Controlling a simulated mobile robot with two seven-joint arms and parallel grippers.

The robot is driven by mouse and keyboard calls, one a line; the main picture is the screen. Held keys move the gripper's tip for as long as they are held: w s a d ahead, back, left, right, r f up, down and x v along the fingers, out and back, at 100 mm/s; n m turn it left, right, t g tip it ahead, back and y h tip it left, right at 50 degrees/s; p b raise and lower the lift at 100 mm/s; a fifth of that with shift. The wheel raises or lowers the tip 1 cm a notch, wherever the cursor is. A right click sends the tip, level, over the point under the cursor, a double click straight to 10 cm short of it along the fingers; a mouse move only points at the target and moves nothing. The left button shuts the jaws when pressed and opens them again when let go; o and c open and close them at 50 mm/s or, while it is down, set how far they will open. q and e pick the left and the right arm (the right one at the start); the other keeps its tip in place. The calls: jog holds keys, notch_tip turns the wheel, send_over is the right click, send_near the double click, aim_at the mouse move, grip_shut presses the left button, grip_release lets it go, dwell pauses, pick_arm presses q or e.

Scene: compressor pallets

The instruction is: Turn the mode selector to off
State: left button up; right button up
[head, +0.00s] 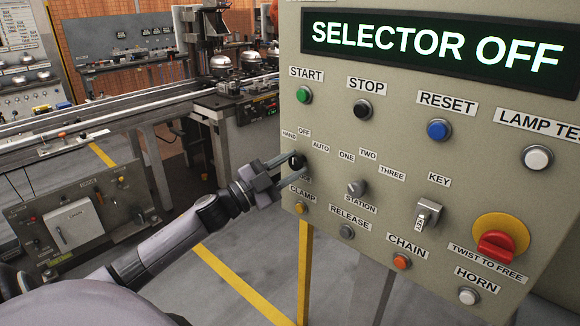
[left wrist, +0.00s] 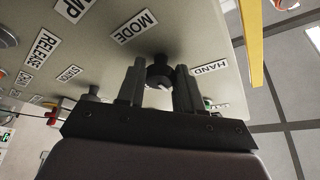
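The mode selector (head: 297,161) is a black knob on the beige control panel (head: 330,125), among labels HAND, OFF and AUTO. The panel's display (head: 435,50) reads SELECTOR OFF. My left gripper (head: 299,166) is at the knob, with one finger above it and one below. In the left wrist view, the knob (left wrist: 160,72) stands between the two fingertips of the left gripper (left wrist: 161,72), near the MODE label (left wrist: 135,27). The fingers are apart, with small gaps beside the knob. The knob's pointer direction is hard to make out. My right gripper is not in view.
The station selector (head: 357,188), key switch (head: 427,215), several push buttons and a red emergency stop (head: 496,244) share the panel. A clamp button (head: 301,208) sits close below my gripper. A conveyor (head: 110,115) stands behind at left.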

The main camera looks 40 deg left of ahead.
pick_arm(q)
jog(key=o, duration=0.4)
jog(key=shift+s+a+f, duration=0.2)
jog(key=shift+s+f, duration=0.05)
jog(key=shift+s, duration=0.3)
jog(key=shift+b+v, duration=0.65)
jog(key=shift+v, duration=2.25)
jog(key=s+d+f+n+g+y, duration=0.1)
jog(key=s+d+f+n+y, duration=0.15)
jog(key=f, duration=0.45)
jog(key=s+d+f+n+g+y, duration=0.1)
jog(key=s+d+f+n+g, duration=0.15)
jog(key=f, duration=0.45)
jog(key=s+d+f+n+g+y, duration=0.1)
jog(key=s+d+f+n+y, duration=0.1)
jog(key=d+f+n, duration=0.3)
jog(key=s+d+f+g+h, duration=0.1)
jog(key=s+d+f+g, duration=0.4)
jog(key=s+d+f, duration=0.5)
notch_tip(320, 180, down, 2)
jog(key=shift+d+f+n, duration=0.1)
jog(key=shift+d+n, duration=0.3)
jog(key=shift+d, duration=0.55)
